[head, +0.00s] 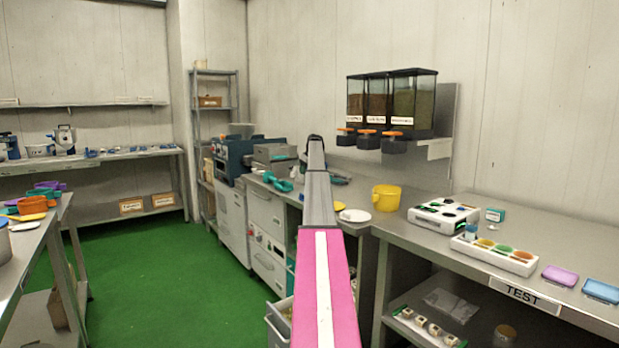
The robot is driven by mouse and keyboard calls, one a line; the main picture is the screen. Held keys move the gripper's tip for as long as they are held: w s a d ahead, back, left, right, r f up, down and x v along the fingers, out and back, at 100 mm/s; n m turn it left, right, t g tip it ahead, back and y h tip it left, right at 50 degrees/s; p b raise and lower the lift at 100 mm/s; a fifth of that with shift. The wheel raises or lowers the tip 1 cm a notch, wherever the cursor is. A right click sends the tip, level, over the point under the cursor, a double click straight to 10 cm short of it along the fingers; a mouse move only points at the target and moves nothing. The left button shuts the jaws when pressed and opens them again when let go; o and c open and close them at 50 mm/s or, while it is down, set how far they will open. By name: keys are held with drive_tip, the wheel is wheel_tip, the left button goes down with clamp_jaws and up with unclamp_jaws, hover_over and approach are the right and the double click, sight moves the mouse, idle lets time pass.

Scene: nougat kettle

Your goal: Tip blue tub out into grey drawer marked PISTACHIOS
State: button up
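No drawer with a readable PISTACHIOS label shows in the head view. A small blue cup (470,231) stands at the left end of a white tray on the right bench; I cannot tell if it is the blue tub. A flat blue tray (601,291) lies at that bench's right edge. My pink and grey arm rises through the middle of the view to a dark end. No fingers show there, and my gripper is not visible.
The right bench (575,238) also holds a yellow pot (386,197), a white plate (355,215) and a purple tray (560,275). Three dispensers (391,105) hang above. A table (28,243) with coloured bowls stands left. The green floor (150,275) between is clear.

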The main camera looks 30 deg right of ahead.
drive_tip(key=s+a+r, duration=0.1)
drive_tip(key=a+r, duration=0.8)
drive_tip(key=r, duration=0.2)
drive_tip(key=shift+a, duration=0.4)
